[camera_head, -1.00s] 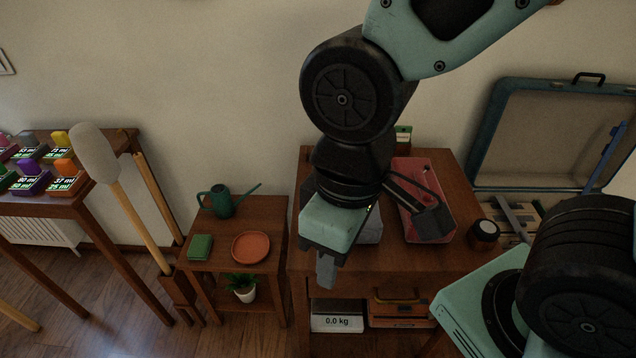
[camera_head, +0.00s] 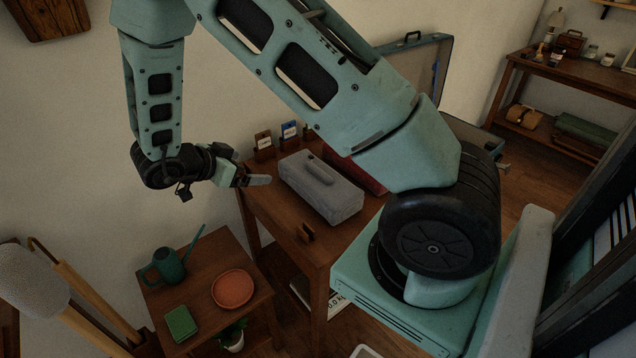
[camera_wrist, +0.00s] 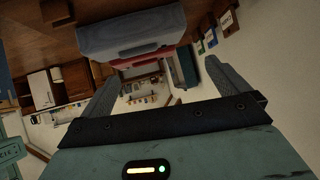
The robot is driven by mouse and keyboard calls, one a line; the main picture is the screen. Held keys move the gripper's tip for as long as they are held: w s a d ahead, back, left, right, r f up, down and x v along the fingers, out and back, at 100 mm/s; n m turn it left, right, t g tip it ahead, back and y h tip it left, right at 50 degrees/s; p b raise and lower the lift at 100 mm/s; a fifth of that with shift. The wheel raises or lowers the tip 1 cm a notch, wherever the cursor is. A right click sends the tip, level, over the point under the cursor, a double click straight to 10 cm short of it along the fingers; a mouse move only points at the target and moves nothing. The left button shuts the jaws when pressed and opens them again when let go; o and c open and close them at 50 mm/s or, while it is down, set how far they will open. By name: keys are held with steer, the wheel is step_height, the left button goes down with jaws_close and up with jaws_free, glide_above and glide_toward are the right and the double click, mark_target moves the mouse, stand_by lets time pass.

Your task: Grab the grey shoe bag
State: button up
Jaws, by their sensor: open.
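The grey shoe bag (camera_head: 318,187) appears as a long, box-like grey shape with a small raised handle. It rests on top of the wooden cabinet in the head view. In the wrist view the grey bag (camera_wrist: 130,30) lies near the top, above the space between the fingers. My gripper (camera_head: 262,176) is beside the bag's left end, apart from it. Both fingers (camera_wrist: 160,78) are spread in the wrist view with nothing between them.
A red case (camera_head: 352,168) lies behind the bag, partly hidden by my arm. Small labelled cards (camera_head: 264,142) stand at the cabinet's back edge. A small brown item (camera_head: 306,233) sits at its front edge. A lower table holds a watering can (camera_head: 168,264) and an orange dish (camera_head: 232,288).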

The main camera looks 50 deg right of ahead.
steer(key=s+d+m+g, duration=0.2)
steer(key=s+d+g, duration=0.1)
steer(key=p, duration=0.2)
glide_toward(317, 170)
steer(key=d+f, duration=0.2)
steer(key=shift+h, duration=0.3)
steer(key=shift+s+p+x, duration=0.2)
steer(key=shift+p+x, duration=0.05)
steer(key=shift+x, duration=1.15)
steer(key=shift+s+p+x, duration=0.2)
steer(key=shift+p+x, duration=0.05)
steer(key=shift+x, duration=1.1)
steer(key=shift+r, duration=0.1)
steer(key=c, duration=1.8)
steer(key=shift+o, duration=0.2)
